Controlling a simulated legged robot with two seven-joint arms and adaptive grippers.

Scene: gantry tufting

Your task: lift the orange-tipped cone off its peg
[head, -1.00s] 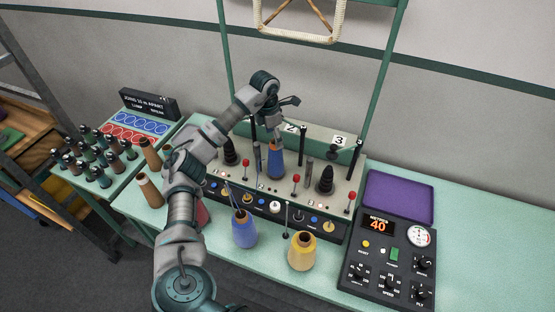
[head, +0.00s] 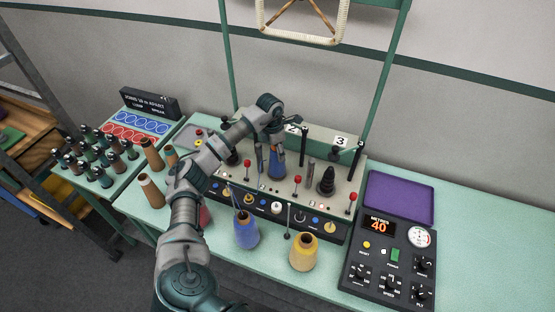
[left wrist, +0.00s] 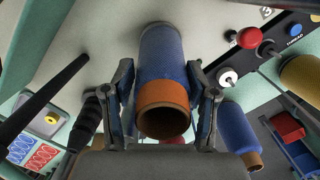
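The blue cone (head: 277,168) with the orange tip stands at the middle station of the gantry bench; my gripper hides its upper part in the head view. In the left wrist view, the orange tip (left wrist: 164,107) and hollow end face the camera, with the blue body (left wrist: 160,55) beyond. My left gripper (head: 279,140) is over the cone's top. In the left wrist view its fingers (left wrist: 163,90) are spread, one on each side of the cone, with narrow gaps showing. The peg is hidden. My right gripper is in neither view.
A dark spindle (head: 326,182) and red-knobbed levers (head: 351,196) stand close by. Another blue cone (head: 245,232) and a yellow cone (head: 303,252) stand in front. A control box (head: 388,262) and a purple tray (head: 400,197) are at right. Thin upright posts (head: 304,146) flank the station.

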